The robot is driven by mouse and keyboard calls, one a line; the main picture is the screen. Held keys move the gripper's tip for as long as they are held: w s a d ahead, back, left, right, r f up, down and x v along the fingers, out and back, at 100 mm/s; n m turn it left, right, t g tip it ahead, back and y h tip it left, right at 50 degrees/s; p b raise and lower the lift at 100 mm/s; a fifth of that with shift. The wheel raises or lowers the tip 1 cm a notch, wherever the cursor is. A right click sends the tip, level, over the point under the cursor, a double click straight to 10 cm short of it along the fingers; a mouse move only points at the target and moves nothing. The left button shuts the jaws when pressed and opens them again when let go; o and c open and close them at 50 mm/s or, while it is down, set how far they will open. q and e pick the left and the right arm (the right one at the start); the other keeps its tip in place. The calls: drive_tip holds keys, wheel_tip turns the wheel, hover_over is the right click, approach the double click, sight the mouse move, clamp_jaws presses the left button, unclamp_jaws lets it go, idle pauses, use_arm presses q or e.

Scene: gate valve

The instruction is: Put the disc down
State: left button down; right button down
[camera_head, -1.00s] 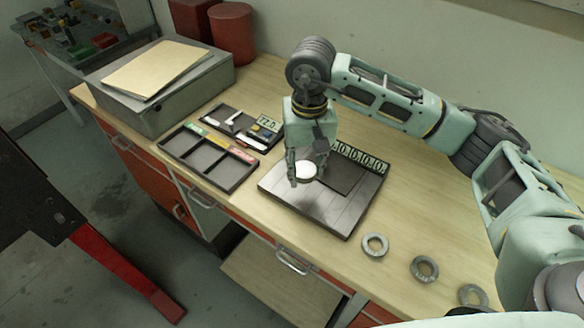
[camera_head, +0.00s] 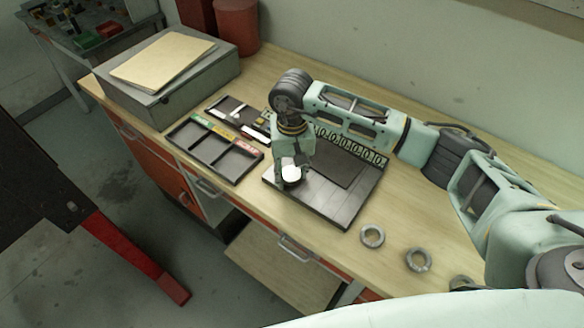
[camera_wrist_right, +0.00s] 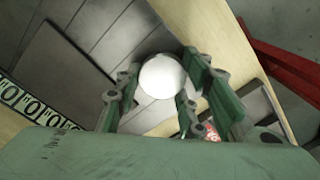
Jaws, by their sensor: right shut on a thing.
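A white disc (camera_head: 291,173) is held by my right gripper (camera_head: 288,178) at the left end of the grey board (camera_head: 330,205) on the workbench. In the right wrist view the disc (camera_wrist_right: 162,76) sits between the fingers of the right gripper (camera_wrist_right: 160,92), which is shut on it. Slats of the board show beyond the disc in that view. I cannot tell whether the disc touches the board. My left gripper is not in view.
Metal rings (camera_head: 371,236) lie right of the board. A sorting tray (camera_head: 216,150) with coloured labels lies to its left. A grey box (camera_head: 165,80) stands at the far left of the bench. A number strip (camera_head: 350,147) runs along the board's back.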

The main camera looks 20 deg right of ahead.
drive_tip(key=c, duration=1.2)
unclamp_jaws()
drive_tip(key=shift+f, duration=0.1)
drive_tip(key=shift+o, duration=0.2)
